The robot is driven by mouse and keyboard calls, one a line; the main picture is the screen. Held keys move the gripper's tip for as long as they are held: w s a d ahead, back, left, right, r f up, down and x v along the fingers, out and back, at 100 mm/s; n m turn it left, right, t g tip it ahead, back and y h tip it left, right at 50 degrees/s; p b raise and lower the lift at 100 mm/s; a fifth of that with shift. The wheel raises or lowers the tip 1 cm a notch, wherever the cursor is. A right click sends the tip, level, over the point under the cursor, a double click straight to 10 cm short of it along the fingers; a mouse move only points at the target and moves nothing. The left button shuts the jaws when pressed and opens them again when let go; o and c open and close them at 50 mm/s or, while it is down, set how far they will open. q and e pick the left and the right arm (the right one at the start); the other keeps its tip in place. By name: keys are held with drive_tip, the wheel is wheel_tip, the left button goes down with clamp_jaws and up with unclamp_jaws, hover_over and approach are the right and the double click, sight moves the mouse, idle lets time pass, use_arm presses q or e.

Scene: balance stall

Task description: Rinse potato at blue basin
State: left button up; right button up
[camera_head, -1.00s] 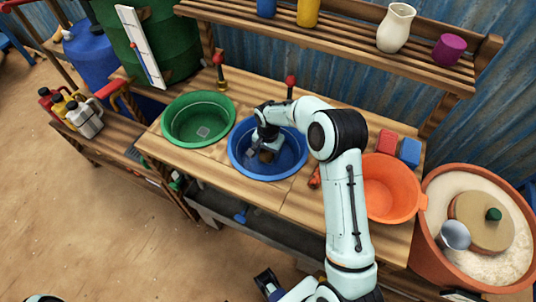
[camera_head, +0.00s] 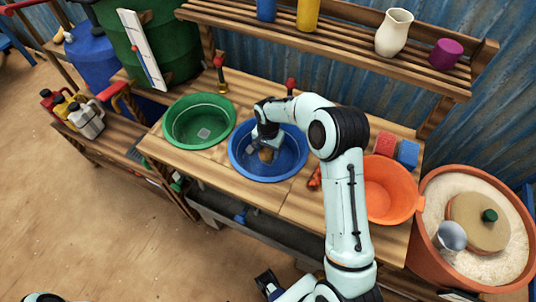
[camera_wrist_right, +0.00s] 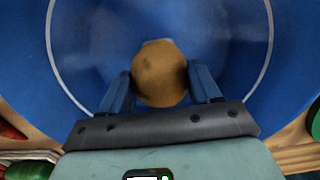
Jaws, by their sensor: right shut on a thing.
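The blue basin (camera_head: 292,166) sits in the wooden counter, between the green basin and the orange basin. My right gripper (camera_head: 263,148) reaches down inside it. The potato (camera_head: 266,155), brown and round, is between its fingers, low in the basin. In the right wrist view the right gripper (camera_wrist_right: 162,88) is shut on the potato (camera_wrist_right: 160,72), with the blue basin (camera_wrist_right: 90,45) all around behind it. I cannot tell whether the potato touches the basin floor or any water. My left gripper does not show clearly in the head view.
A green basin (camera_head: 172,127) stands to the left and an orange basin (camera_head: 385,200) to the right. A red tap (camera_head: 291,84) rises behind the blue basin. Red and blue blocks (camera_head: 407,153) lie at the back right. A shelf (camera_head: 350,48) hangs above the counter.

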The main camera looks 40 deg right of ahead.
drive_tip(key=shift+r+p, duration=2.05)
drive_tip(key=shift+r, duration=2.15)
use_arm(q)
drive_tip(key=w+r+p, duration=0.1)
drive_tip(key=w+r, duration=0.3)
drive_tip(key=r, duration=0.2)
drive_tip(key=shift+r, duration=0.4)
use_arm(e)
drive_tip(key=shift+r, duration=1.55)
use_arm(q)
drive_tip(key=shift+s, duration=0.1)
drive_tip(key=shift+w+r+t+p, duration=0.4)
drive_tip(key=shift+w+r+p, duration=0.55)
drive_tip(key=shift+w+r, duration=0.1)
use_arm(e)
wheel_tip(320, 180, up, 4)
drive_tip(key=shift+f, duration=0.1)
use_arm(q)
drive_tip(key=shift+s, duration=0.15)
